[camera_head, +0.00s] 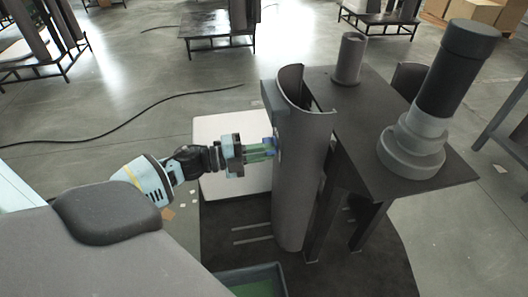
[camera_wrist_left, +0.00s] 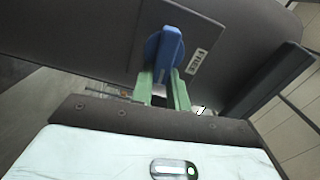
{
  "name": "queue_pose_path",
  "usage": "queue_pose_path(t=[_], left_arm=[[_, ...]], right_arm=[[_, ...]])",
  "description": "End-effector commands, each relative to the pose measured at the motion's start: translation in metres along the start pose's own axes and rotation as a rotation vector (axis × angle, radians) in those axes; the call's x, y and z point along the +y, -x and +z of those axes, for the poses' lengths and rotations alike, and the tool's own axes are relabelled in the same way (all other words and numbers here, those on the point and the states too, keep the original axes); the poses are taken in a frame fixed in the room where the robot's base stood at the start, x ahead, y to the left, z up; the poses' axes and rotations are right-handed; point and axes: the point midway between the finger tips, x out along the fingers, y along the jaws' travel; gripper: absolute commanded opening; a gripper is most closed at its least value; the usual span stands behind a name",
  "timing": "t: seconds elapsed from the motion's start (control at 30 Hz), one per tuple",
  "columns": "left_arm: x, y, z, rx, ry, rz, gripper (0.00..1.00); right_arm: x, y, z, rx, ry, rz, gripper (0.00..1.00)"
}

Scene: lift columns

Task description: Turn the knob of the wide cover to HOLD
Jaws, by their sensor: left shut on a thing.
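The wide cover (camera_head: 300,180) is a tall grey curved shell standing upright beside a dark table. It fills the upper part of the left wrist view (camera_wrist_left: 100,35). Its blue knob (camera_wrist_left: 168,46) is a round base with a raised bar. A small pale label (camera_wrist_left: 198,62) sits right of the knob; its lettering is hard to read, perhaps FREE. My left gripper (camera_head: 269,149) reaches the cover's left side. Its green fingers (camera_wrist_left: 162,78) are shut on the knob, one on each side. The knob is mostly hidden by the fingers in the head view. My right gripper is not in view.
The dark table (camera_head: 375,110) right of the cover bears a grey cylinder (camera_head: 349,60) and a large dark stepped column (camera_head: 440,100). A blue-rimmed bin (camera_head: 280,268) stands low in front. A black cable (camera_head: 130,115) lies on the open floor at left.

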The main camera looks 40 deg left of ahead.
Motion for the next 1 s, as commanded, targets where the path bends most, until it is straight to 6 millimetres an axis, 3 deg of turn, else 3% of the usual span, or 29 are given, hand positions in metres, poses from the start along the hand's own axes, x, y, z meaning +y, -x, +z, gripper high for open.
queue_pose_path(t=[0.3,0.83,0.87,1.0], left_arm=[[0.003,0.0001,0.0003,0.0,-0.11,0.0,0.0],[0.0029,0.0001,0.0004,-0.001,-0.131,0.001,0.0],[0.003,0.0001,0.0004,0.0,-0.131,0.001,0.2],[0.0029,0.0001,0.0004,0.0,-0.13,0.001,0.38]], right_arm=[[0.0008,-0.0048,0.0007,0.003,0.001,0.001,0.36],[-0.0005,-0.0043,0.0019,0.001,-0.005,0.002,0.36],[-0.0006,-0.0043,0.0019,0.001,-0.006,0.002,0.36],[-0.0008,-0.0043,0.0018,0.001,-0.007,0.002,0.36]])
